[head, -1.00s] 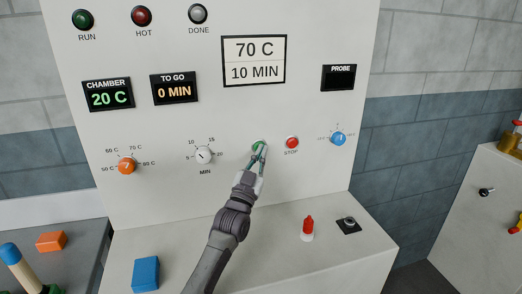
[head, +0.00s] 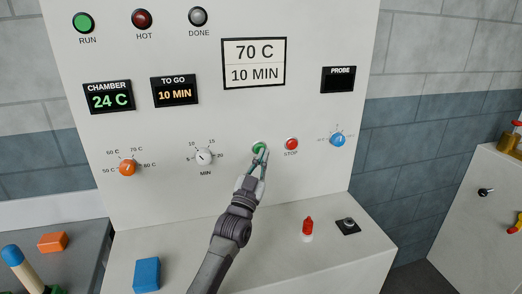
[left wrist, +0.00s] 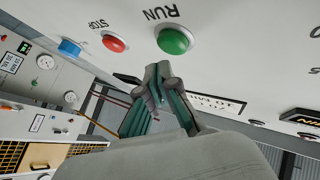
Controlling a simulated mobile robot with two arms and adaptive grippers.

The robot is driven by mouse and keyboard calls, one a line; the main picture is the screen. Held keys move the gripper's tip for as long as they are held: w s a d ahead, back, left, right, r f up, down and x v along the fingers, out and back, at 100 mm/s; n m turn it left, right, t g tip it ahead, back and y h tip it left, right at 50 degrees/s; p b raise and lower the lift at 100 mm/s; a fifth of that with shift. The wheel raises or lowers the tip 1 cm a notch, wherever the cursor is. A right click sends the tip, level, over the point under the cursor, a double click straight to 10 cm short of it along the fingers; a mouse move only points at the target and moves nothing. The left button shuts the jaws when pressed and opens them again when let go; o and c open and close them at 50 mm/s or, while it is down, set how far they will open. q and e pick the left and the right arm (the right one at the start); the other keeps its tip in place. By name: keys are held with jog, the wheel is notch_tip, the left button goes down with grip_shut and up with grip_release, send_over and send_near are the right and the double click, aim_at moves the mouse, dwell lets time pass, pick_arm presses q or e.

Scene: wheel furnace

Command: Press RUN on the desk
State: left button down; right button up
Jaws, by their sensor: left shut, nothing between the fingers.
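The green RUN button (head: 258,148) is on the white desk panel (head: 300,185), left of the red STOP button (head: 291,144). My left gripper (head: 262,152) is shut and empty, with its tips just below and right of the RUN button. In the left wrist view the RUN button (left wrist: 173,39) shows whole under its label, and the shut fingertips (left wrist: 160,78) are apart from it. The RUN lamp (head: 84,22) is lit green. The chamber display (head: 108,97) reads 24 C and the TO GO display (head: 175,91) reads 10 MIN. My right gripper is not in view.
An orange dial (head: 127,168), a white MIN dial (head: 204,156) and a blue dial (head: 338,139) sit on the same panel.

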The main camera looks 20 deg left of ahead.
pick_arm(q)
jog(key=s+d+p, duration=0.2)
jog(key=s, duration=0.1)
jog(key=s+d+p, duration=0.1)
jog(key=s, duration=0.1)
jog(key=shift+d, duration=0.15)
jog(key=shift+f, duration=0.1)
dwell(0.8)
